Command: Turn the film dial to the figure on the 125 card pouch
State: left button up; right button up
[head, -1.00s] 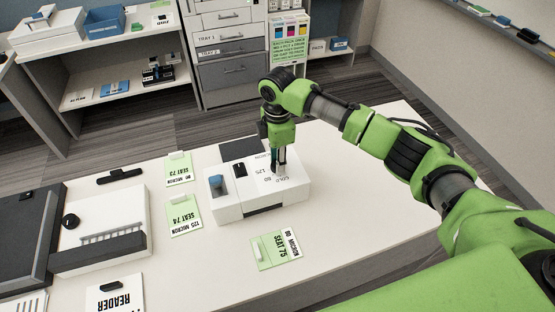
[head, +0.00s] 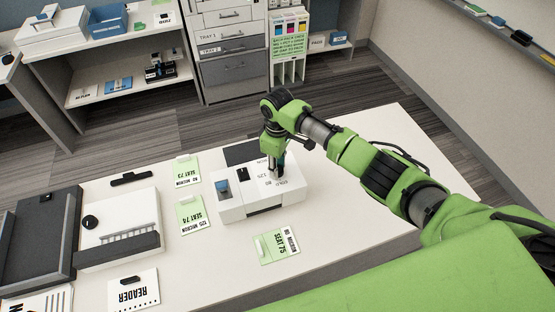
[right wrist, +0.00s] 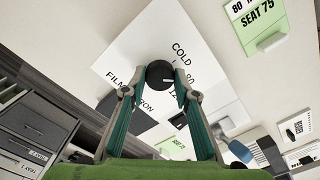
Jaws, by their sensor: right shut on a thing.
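The white laminator (head: 232,213) stands on the table. Its black film dial (right wrist: 160,74) has a short white mark pointing right in the right wrist view, towards the printed 80, with COLD above and 125, partly covered, below. My right gripper (right wrist: 160,88) is shut on the dial, a finger on each side; in the head view the gripper (head: 275,170) comes down on the laminator's top and hides the dial. The Seat 74 card pouch (head: 193,215) reads 125 micron. The Seat 73 pouch (head: 186,171) and Seat 75 pouch (head: 277,245) read 80 micron.
A white device with a black front bar (head: 118,250) and a READER card (head: 133,291) lie at left. A black handle-like piece (head: 131,179) lies behind. The table's right part (head: 370,170) is clear. Shelves (head: 125,85) and drawers (head: 235,70) stand beyond.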

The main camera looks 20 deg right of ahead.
jog(key=m+p, duration=0.4)
jog(key=m, duration=0.1)
jog(key=shift+a+r+m, duration=0.1)
jog(key=shift+r+m, duration=0.1)
jog(key=shift+m, duration=0.1)
jog(key=m+p, duration=0.1)
jog(key=m, duration=0.2)
jog(key=shift+f, duration=0.1)
jog(key=shift+m+p, duration=0.7)
jog(key=shift+m, duration=0.4)
jog(key=o, duration=1.1)
jog(key=shift+f, duration=0.1)
notch_tip(320, 180, up, 12)
jog(key=shift+r, duration=0.1)
